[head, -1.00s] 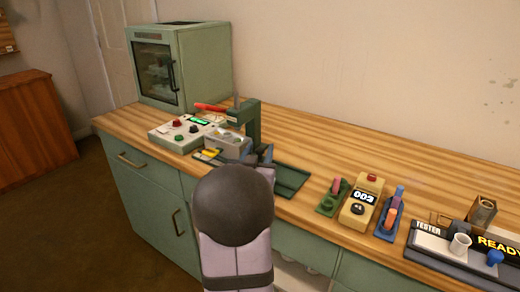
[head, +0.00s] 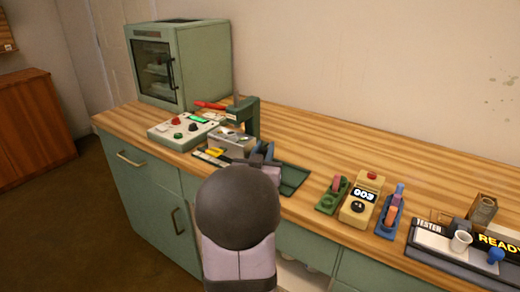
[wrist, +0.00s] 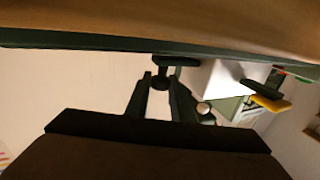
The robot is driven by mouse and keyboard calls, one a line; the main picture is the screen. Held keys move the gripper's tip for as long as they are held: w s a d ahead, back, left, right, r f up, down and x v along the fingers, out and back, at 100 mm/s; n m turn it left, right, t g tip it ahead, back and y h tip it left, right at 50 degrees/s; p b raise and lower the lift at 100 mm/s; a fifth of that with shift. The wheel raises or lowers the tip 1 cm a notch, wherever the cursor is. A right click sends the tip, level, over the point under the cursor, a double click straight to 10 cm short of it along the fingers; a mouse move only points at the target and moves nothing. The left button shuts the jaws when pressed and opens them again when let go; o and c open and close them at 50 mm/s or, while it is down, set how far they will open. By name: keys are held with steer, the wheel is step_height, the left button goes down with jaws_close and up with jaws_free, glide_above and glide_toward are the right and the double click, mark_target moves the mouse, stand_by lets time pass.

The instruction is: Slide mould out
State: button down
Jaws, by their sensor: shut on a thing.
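The mould (head: 231,143), a grey metal block, sits at the foot of the green press (head: 252,118) in the head view. Its top face shows darker marks. In the wrist view the mould shows as a pale block (wrist: 218,76) right of the fingers. My gripper (head: 263,152) is at the mould's right side, low near the green tray (head: 292,182). In the wrist view my gripper (wrist: 159,85) is shut on a dark knob (wrist: 158,80) by a dark green bar, seemingly the mould's handle. Arm links hide part of this contact in the head view.
To the right stand a yellow timer (head: 361,200), coloured tools and a tester (head: 440,245). Counter behind is clear.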

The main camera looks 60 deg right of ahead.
steer(key=s+b, duration=0.3)
steer(key=s, duration=1.2)
steer(key=shift+s+f, duration=0.1)
steer(key=shift+s, duration=0.2)
steer(key=c, duration=1.5)
jaws_free()
steer(key=shift+s, duration=0.2)
steer(key=shift+c, duration=0.2)
steer(key=shift+w, duration=0.1)
steer(key=shift+r, duration=0.6)
step_height(320, 180, up, 9)
steer(key=p, duration=0.2)
steer(key=shift+w, duration=0.1)
